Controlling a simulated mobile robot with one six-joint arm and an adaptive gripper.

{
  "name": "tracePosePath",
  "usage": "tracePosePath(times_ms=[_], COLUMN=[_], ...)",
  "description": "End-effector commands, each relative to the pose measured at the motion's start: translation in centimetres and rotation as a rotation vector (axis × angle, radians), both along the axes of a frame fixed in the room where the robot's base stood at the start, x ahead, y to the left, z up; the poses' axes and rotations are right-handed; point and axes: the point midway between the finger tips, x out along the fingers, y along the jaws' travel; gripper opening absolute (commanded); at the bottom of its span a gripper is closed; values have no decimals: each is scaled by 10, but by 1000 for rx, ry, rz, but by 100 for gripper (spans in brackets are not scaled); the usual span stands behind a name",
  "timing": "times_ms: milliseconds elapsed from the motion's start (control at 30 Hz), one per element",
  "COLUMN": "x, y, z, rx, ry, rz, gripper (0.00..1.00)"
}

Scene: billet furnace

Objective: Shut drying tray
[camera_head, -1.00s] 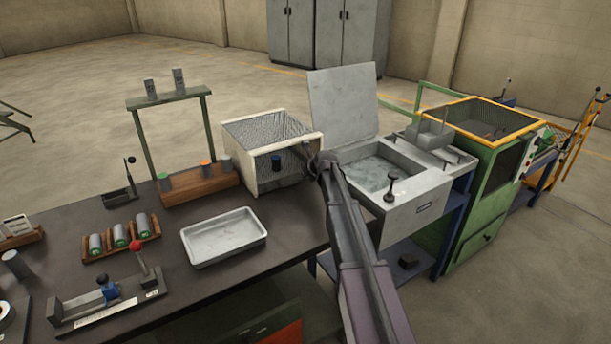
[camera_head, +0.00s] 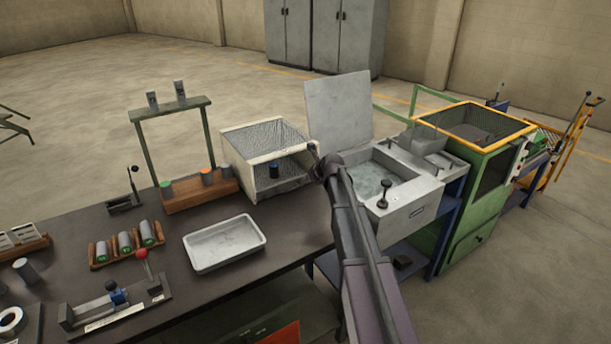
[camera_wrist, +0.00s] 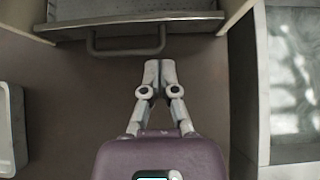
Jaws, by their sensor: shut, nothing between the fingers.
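The white cabinet with mesh top and sides (camera_head: 253,187) stands on the dark bench, left of the arm. In the wrist view, the drying tray's grey front (camera_wrist: 140,19) spans the top, between pale posts. Its bar handle (camera_wrist: 127,52) points toward my gripper. My gripper (camera_wrist: 159,64) is shut and empty, just below and right of the handle in that picture, with a small gap seeming to show. In the head view my wrist is at the cabinet's right front corner, and the fingers are hidden. How far the tray stands out cannot be told.
A white dish (camera_head: 225,243) lies on the bench in front of the cabinet. A grey basin with a raised lid (camera_head: 340,108) stands close on the right. A wooden block with cylinders (camera_head: 200,192) is at left. Bench between cabinet and dish is clear.

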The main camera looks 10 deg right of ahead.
Motion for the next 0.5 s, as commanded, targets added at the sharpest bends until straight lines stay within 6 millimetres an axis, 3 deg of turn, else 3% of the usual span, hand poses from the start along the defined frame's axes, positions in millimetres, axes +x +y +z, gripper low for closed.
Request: tracePosePath(times_ms=[133, 500], x=[-7, -10], y=[-3, -5], z=[10, 12], rx=[0, 0], ry=[1, 1], rz=[-1, -1], gripper=[0, 0])
